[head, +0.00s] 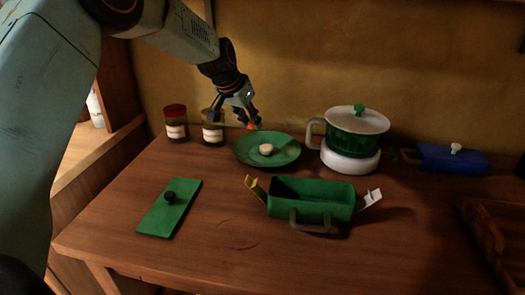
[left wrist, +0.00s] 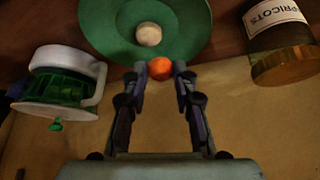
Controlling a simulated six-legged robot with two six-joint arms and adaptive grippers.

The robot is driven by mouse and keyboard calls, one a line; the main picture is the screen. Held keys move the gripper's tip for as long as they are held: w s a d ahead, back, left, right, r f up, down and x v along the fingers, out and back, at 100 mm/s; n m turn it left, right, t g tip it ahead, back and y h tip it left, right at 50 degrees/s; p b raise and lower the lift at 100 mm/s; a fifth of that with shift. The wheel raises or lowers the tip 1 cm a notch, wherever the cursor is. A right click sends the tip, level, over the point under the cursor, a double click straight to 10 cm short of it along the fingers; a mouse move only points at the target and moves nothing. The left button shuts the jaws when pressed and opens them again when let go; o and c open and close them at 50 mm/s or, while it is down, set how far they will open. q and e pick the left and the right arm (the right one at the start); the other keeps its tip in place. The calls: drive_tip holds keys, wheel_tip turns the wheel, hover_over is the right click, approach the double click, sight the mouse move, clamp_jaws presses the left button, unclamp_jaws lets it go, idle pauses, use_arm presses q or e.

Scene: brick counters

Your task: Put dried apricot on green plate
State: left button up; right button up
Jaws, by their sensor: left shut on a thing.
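The dried apricot is a small orange piece (head: 252,126), held between the fingertips of my left gripper (head: 249,119). It also shows between both fingers in the left wrist view (left wrist: 160,68). The gripper is at the far rim of the green plate (head: 250,157), with the apricot apparently just above that rim; its exact height is hard to tell. The plate also shows in the left wrist view (left wrist: 105,18). A small round cream-coloured thing (head: 266,149) lies on the plate near its middle and also shows in the left wrist view (left wrist: 148,34). My right gripper is not in view.
A jar labelled apricots (left wrist: 272,32) and a red-lidded jar (head: 176,123) stand left of the plate. A green-and-white pot (head: 352,135) is to its right. An open green box (head: 312,200), a green lid (head: 169,210) and a blue container (head: 452,160) lie on the wooden counter (head: 215,255).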

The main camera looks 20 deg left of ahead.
sight(257, 156)
use_arm(q)
drive_tip(key=f, duration=0.1)
drive_tip(key=d+f, duration=0.1)
drive_tip(key=f+b, duration=0.1)
drive_tip(key=f, duration=0.1)
drive_tip(key=shift+d, duration=0.35)
drive_tip(key=shift+f, duration=0.2)
drive_tip(key=f, duration=0.3)
drive_tip(key=a+f+b, duration=0.1)
drive_tip(key=shift+s+f, duration=0.1)
drive_tip(key=shift+f, duration=0.3)
drive_tip(key=shift+w+d, duration=0.2)
drive_tip(key=shift+d, duration=0.2)
drive_tip(key=shift+s+a+f, duration=0.2)
drive_tip(key=shift+s+a, duration=0.05)
drive_tip(key=shift+a, duration=0.1)
drive_tip(key=o, duration=0.5)
drive_tip(key=shift+c, duration=0.2)
drive_tip(key=o, duration=0.4)
drive_tip(key=shift+w+d, duration=0.2)
drive_tip(key=shift+d, duration=0.1)
drive_tip(key=shift+c, duration=0.2)
drive_tip(key=shift+a, duration=0.1)
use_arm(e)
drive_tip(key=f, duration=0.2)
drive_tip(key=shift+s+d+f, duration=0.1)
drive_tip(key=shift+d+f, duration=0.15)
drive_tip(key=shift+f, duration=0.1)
